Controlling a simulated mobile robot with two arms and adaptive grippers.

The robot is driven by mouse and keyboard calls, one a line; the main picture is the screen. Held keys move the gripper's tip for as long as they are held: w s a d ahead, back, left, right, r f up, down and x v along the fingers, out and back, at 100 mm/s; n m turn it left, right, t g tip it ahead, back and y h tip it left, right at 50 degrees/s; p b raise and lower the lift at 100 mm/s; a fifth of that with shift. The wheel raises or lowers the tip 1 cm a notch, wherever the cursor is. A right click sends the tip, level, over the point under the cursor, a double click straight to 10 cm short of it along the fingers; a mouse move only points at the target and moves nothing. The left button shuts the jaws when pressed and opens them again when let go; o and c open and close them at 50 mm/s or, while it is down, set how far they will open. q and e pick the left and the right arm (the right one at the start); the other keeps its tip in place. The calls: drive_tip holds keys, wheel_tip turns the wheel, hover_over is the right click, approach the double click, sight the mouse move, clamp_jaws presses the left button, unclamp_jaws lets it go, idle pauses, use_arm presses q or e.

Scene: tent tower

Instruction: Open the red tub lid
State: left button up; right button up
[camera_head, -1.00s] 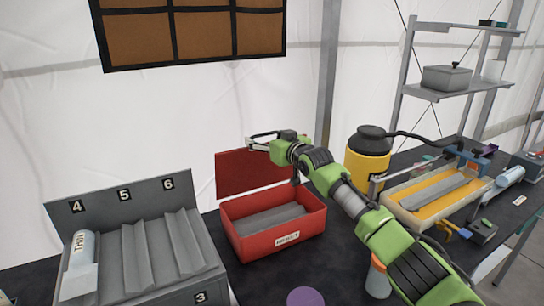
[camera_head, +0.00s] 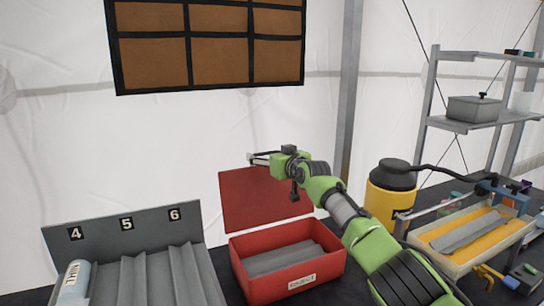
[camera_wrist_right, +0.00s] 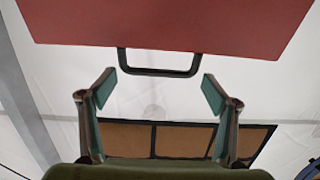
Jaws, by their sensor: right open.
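The red tub (camera_head: 318,274) stands on the dark table with its top open. Its red lid (camera_head: 250,205) stands upright at the back of the tub, leaning near the white wall. In the right wrist view the lid (camera_wrist_right: 165,20) fills the top, with its dark handle (camera_wrist_right: 158,72) at its edge. My right gripper (camera_head: 258,158) is by the lid's upper edge. In the wrist view its two fingers (camera_wrist_right: 159,90) are spread wide on either side of the handle, a little short of it, with nothing between them. My left gripper is not in view.
Grey ribbed channels fill the tub. A grey numbered rack (camera_head: 110,228) with a white cylinder (camera_head: 74,282) stands at left. A yellow canister (camera_head: 388,192) and a yellow-lined tray (camera_head: 440,262) stand right. A metal shelf (camera_head: 465,125) is behind.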

drive_tip(key=shift+w+f, duration=0.1)
drive_tip(key=shift+f, duration=0.05)
drive_tip(key=shift+d, duration=0.15)
drive_tip(key=shift+d, duration=0.1)
drive_tip(key=v, duration=1.2)
idle(0.5)
